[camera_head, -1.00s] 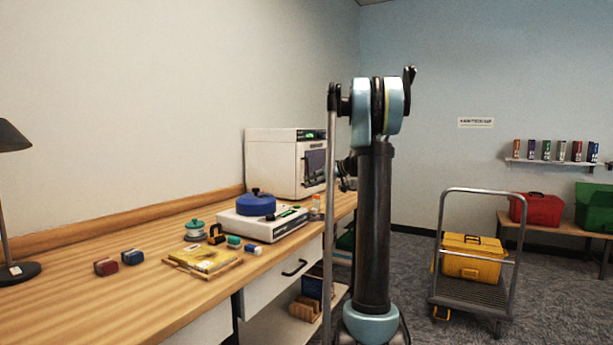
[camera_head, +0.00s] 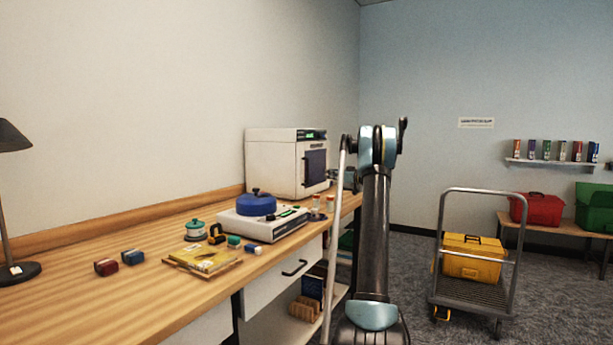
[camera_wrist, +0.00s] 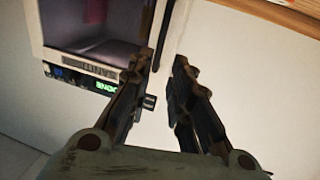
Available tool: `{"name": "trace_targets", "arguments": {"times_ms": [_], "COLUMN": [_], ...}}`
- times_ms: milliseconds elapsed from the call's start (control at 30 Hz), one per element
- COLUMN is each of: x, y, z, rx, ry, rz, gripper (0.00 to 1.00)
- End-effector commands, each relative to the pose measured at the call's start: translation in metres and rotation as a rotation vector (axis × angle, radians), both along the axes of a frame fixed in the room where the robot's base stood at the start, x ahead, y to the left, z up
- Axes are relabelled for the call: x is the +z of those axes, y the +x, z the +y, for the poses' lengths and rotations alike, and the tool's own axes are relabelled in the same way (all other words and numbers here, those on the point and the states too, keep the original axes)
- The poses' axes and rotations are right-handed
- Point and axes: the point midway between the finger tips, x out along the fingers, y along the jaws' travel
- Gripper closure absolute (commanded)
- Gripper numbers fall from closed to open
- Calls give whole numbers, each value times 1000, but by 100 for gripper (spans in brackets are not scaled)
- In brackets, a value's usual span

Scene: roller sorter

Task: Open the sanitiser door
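The sanitiser is a white box (camera_head: 272,165) with a green-lit display, at the far end of the bench in the head view. Its door has a dark window (camera_head: 315,168) and looks closed. In the wrist view the front is turned over, with the dark window (camera_wrist: 100,18) at upper left, the display (camera_wrist: 105,86) below it and a dark upright bar (camera_wrist: 164,28) beside it. My gripper (camera_wrist: 160,68) is open and empty, its fingers pointing at the white front near the bar. I cannot tell whether they touch it. In the head view my arm hides most of the gripper.
A blue-lidded device (camera_head: 257,205) stands on the bench before the sanitiser, with small bottles (camera_head: 330,202) to its right. A yellow packet (camera_head: 203,258) and small blocks lie nearer. A trolley (camera_head: 470,290) with a yellow case stands at right. Carpet between is clear.

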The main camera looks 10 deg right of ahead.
Motion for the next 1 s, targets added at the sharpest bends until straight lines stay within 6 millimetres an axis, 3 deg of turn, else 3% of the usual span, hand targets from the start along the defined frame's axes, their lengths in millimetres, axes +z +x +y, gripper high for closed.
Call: {"name": "trace_targets", "arguments": {"times_ms": [600, 1000], "x": [0, 0], "y": [78, 114], "z": [75, 106], "rx": [4, 1], "ry": [0, -1], "rz": [1, 2], "gripper": [81, 81]}}
